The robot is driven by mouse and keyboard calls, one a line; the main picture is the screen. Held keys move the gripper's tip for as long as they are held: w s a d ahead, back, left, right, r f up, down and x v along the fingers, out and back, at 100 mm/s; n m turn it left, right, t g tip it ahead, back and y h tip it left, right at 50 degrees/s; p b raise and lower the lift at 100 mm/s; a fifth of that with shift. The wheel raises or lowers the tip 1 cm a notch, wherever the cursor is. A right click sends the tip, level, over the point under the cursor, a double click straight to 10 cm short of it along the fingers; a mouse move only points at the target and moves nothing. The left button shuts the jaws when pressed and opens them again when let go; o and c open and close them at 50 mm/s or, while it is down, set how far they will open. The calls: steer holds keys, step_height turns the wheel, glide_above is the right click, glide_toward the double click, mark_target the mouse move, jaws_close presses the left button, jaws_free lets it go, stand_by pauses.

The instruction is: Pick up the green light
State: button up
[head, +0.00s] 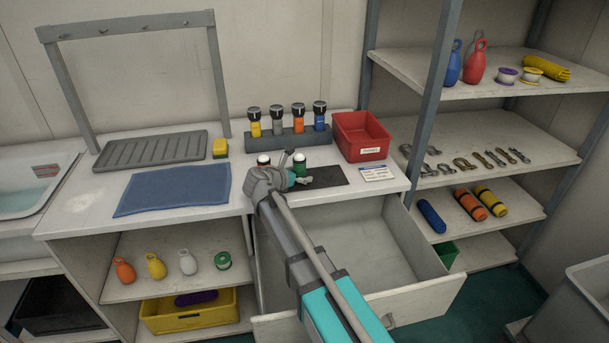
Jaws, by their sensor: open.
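My gripper (299,178) is open, just in front of the green item at counter height. I cannot tell whether they touch. A dark rack (282,141) behind holds yellow (255,128), grey (278,126), orange (298,122) and blue (319,121) lights upright.
A red bin (361,136) and a white label card (379,173) are at the right. A dark mat (331,176) lies under my gripper's side. A blue cloth (173,189) lies left. An empty drawer (425,297) stands open below my arm.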

steer(key=shift+w, duration=0.1)
stand_by(0.5)
jaws_close()
stand_by(0.3)
steer(key=shift+r, duration=0.15)
step_height(320, 180, up, 2)
steer(key=p, duration=0.2)
steer(key=shift+r+p, duration=0.1)
steer(key=shift+p, duration=0.25)
steer(key=s+a+r+p, duration=0.9)
steer(key=s+r+p, duration=0.1)
steer(key=shift+s+r, duration=0.2)
steer(key=shift+s, duration=0.1)
